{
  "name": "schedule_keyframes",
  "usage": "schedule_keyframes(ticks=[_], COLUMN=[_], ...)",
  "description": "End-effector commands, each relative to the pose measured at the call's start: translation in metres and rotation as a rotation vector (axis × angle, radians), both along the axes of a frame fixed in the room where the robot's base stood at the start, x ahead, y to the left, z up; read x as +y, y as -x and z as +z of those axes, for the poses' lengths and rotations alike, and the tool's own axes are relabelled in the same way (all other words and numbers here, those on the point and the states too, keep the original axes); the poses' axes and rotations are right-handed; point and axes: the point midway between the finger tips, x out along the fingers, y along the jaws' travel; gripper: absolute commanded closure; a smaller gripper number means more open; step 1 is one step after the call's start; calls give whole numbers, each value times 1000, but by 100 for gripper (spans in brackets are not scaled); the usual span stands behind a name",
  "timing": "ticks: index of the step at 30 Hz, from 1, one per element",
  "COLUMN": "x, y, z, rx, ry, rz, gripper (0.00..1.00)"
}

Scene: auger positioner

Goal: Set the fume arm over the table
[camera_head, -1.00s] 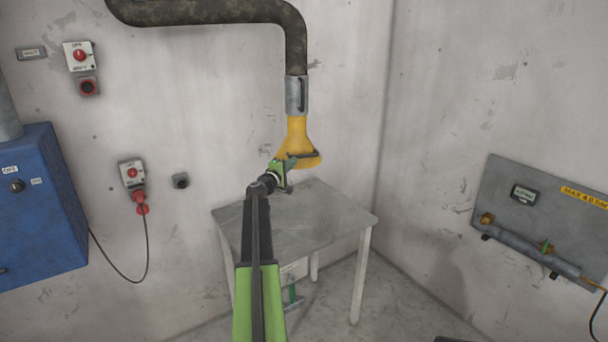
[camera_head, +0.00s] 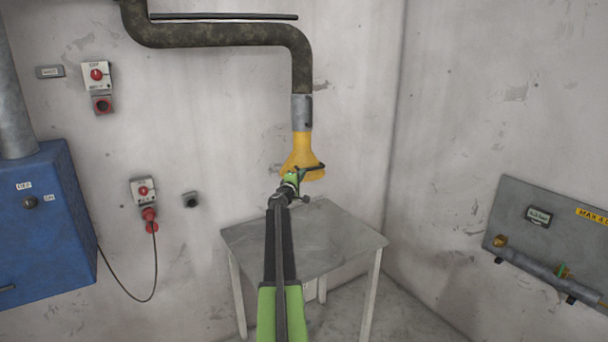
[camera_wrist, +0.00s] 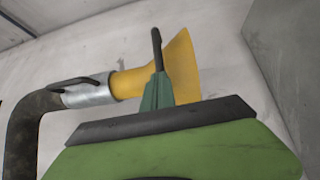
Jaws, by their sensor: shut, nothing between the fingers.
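The fume arm's dark hose (camera_head: 225,36) comes along the wall and bends down to a grey metal collar (camera_head: 302,112) and a yellow hood (camera_head: 300,152). A dark handle (camera_head: 312,167) shows at the hood's lower edge. The hood hangs above the back part of the grey table (camera_head: 305,238). My gripper (camera_head: 291,178) is shut and empty, in front of the hood's lower left part. In the wrist view the yellow hood (camera_wrist: 160,75) and collar (camera_wrist: 88,92) lie just beyond my gripper (camera_wrist: 157,75). Whether it touches the hood I cannot tell.
A blue cabinet (camera_head: 45,225) stands at the left, with a cable to a red plug (camera_head: 150,220) on the wall. Switch boxes (camera_head: 97,76) are above. A grey panel with a pipe (camera_head: 545,235) is on the right wall. The table top is bare.

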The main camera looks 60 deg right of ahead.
Motion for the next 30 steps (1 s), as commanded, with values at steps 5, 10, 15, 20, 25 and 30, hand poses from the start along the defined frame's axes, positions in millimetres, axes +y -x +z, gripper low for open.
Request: schedule_keyframes(ticks=[5, 10, 15, 20, 25, 30], x=[24, 68, 106, 127, 133, 133], y=[4, 18, 34, 41, 43, 42], z=[-2, -5, -8, -9, -9, -9], rx=[-1, -1, -1, 0, -1, -1], ry=[0, 0, 0, 0, 0, 0], rz=[4, 6, 4, 4, 4, 4], gripper=[100, 100, 100, 100, 100, 100])
